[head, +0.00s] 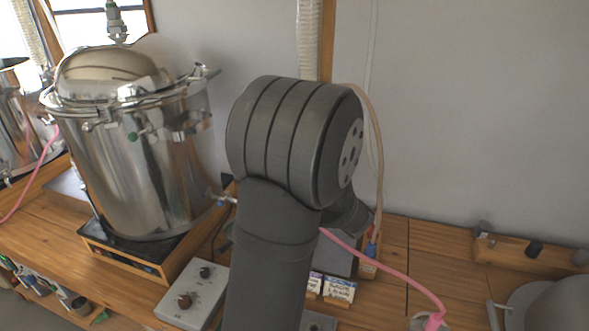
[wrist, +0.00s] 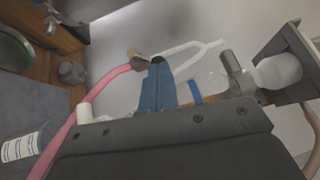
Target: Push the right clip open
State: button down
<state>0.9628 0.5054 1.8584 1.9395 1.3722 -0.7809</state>
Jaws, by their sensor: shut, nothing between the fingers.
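The steel distiller pot (head: 140,165) stands at the left in the head view, with its domed lid (head: 108,65) on. Metal clips sit around its rim; the one at the right of the rim (head: 207,71) sticks outward. I cannot tell surely whether it is open or shut. In the head view my arm hides my gripper, which is apart from the pot. In the wrist view my gripper (wrist: 157,72) shows as a blue, narrow pair of fingers, closed together and empty. No clip can be made out in the wrist view.
A grey control box (head: 193,293) with knobs lies on the wooden bench before the pot. A pink hose (head: 385,270) crosses the bench at the right and also shows in the wrist view (wrist: 92,97). A wooden block with grey knobs (head: 530,250) is at the far right.

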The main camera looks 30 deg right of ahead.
jog(key=w+a+r+n+g+h, duration=0.4)
jog(key=n+g+h, duration=0.1)
jog(key=g, duration=0.5)
jog(key=shift+w+a+n+g+h, duration=0.3)
jog(key=shift+w+a+n+g, duration=0.05)
jog(key=shift+a+n+g, duration=0.05)
dwell(0.3)
jog(key=shift+r, duration=0.75)
jog(key=v, duration=1.4)
